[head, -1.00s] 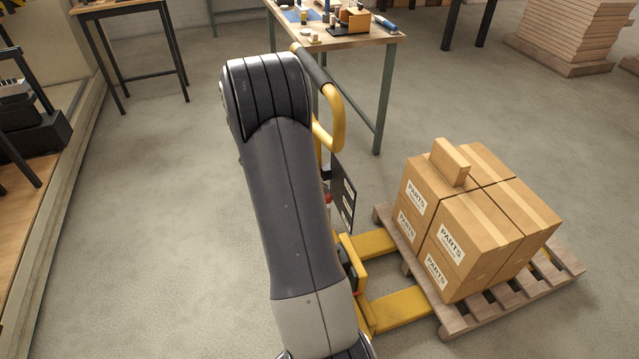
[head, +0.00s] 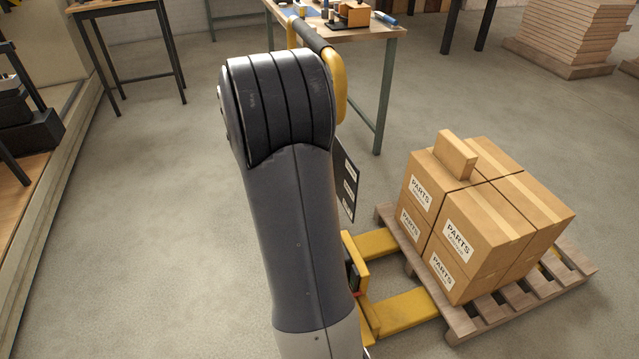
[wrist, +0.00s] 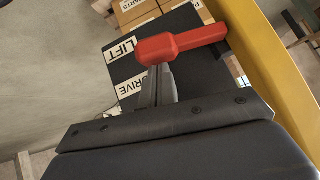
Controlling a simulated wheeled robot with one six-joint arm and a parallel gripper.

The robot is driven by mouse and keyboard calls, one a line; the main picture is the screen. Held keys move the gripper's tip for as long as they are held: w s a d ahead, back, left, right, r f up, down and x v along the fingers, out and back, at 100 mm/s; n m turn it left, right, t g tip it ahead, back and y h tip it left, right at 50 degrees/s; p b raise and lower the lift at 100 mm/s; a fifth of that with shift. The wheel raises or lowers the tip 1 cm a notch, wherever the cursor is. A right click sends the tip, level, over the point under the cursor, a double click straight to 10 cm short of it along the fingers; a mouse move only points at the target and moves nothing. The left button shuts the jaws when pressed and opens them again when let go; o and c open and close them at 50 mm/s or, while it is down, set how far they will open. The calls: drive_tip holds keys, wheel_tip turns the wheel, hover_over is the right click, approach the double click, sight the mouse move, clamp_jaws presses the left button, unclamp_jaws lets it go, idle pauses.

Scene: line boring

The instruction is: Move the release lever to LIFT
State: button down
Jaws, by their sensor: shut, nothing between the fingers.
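The red release lever (wrist: 180,45) shows in the wrist view, in front of a dark label plate (wrist: 190,22). A LIFT label (wrist: 122,50) and a DRIVE label (wrist: 129,86) sit on the plate, left of the lever. My gripper (wrist: 160,72) is shut and empty, its tips just below the lever's thick left end; whether they touch it I cannot tell. The lever's exact setting is unclear from this angle. In the head view the plate (head: 345,183) shows at my arm's right edge, while my arm hides the lever and gripper.
The yellow pallet truck's handle (head: 341,90) rises behind my arm, and its forks (head: 405,309) run under a wooden pallet (head: 470,330) of parts boxes (head: 485,220). A workbench (head: 385,35) stands behind. Floor (head: 150,200) on the left is clear.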

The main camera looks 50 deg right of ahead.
drive_tip(key=shift+s+a+f+m+t+h+b, duration=0.1)
drive_tip(key=shift+f+m+t+h+b, duration=0.3)
drive_tip(key=shift+b, duration=1.7)
drive_tip(key=shift+s+f+t+y+b, duration=0.15)
drive_tip(key=shift+f+b, duration=0.5)
drive_tip(key=shift+b, duration=1.45)
drive_tip(key=f+t+h+b, duration=0.1)
drive_tip(key=b, duration=0.5)
drive_tip(key=shift+m, duration=0.3)
drive_tip(key=shift+r+b, duration=0.1)
drive_tip(key=shift+b, duration=0.35)
drive_tip(key=shift+r, duration=0.2)
